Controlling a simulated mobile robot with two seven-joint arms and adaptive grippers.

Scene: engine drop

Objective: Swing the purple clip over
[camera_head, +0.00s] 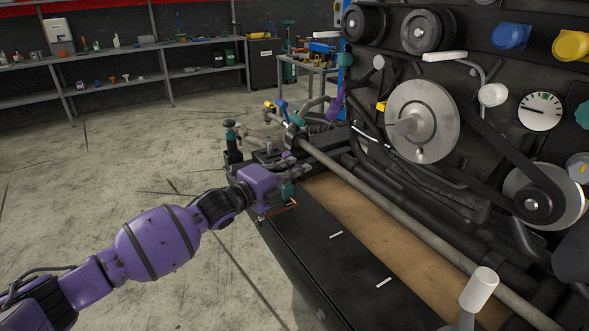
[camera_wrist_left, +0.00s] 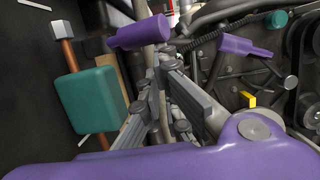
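A purple handle (camera_wrist_left: 140,32) lies just beyond the fingertips in that view. A second purple piece (camera_wrist_left: 240,47) sits further right on the engine. In the head view a purple part (camera_head: 336,107) stands at the engine's left edge. I cannot tell which purple piece is the clip. My right gripper is not in view.
A teal block (camera_wrist_left: 94,102) and a white-tipped copper-coloured rod (camera_wrist_left: 68,50) are left of the fingers. A long grey bar (camera_head: 400,225) crosses the bench. A white-capped lever (camera_head: 480,288) stands at the near right. Shelves (camera_head: 120,85) line the back wall, with open floor before them.

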